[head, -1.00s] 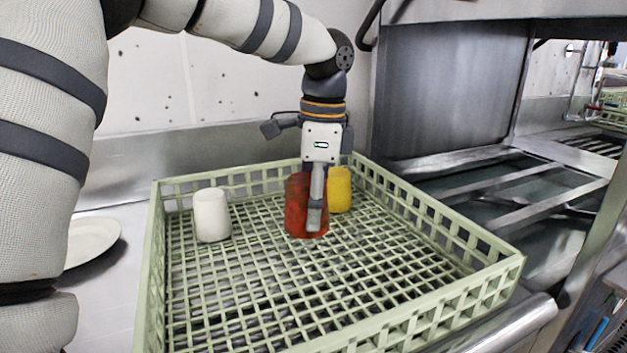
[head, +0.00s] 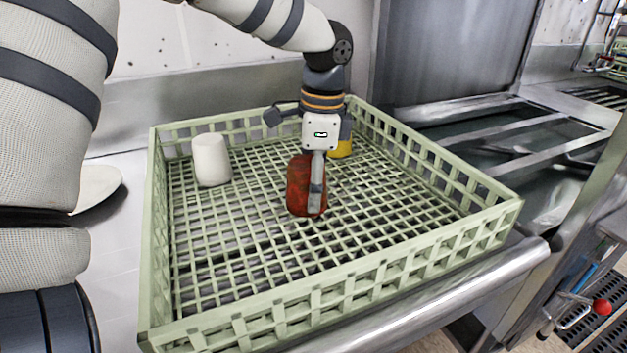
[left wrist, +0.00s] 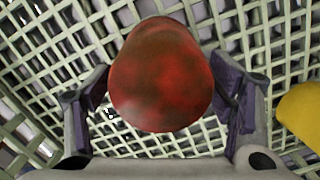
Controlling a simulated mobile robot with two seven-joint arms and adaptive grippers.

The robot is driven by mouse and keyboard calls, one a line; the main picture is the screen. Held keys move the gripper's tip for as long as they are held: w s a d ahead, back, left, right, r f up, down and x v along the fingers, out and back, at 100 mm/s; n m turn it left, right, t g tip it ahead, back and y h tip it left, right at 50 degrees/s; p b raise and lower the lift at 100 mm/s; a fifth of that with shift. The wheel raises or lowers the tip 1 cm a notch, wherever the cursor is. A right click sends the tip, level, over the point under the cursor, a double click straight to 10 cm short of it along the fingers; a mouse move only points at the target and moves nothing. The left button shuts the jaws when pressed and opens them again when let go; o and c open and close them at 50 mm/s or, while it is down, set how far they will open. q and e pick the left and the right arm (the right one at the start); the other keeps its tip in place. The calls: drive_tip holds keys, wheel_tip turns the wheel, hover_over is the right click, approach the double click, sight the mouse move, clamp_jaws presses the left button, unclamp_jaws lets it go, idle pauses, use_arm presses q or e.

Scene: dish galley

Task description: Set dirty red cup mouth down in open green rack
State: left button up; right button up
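The dirty red cup (head: 298,185) is inside the open green rack (head: 335,287), near its middle. My left gripper (head: 315,188) reaches down from above with its fingers on either side of the cup, shut on it. In the left wrist view the red cup (left wrist: 160,85) fills the space between the two dark pads, its closed end towards the camera, so its mouth faces down. The head view does not settle whether its lower rim touches the grid. My right gripper is not in view.
A white cup (head: 211,160) stands in the rack's back left part. A yellow cup (head: 341,149) is behind my gripper, partly hidden. A plate (head: 95,185) lies left of the rack. The rack's front and right grid is free.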

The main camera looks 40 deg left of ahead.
use_arm(q)
drive_tip(key=r, duration=1.2)
drive_tip(key=shift+w+d, duration=0.3)
drive_tip(key=shift+d, duration=0.1)
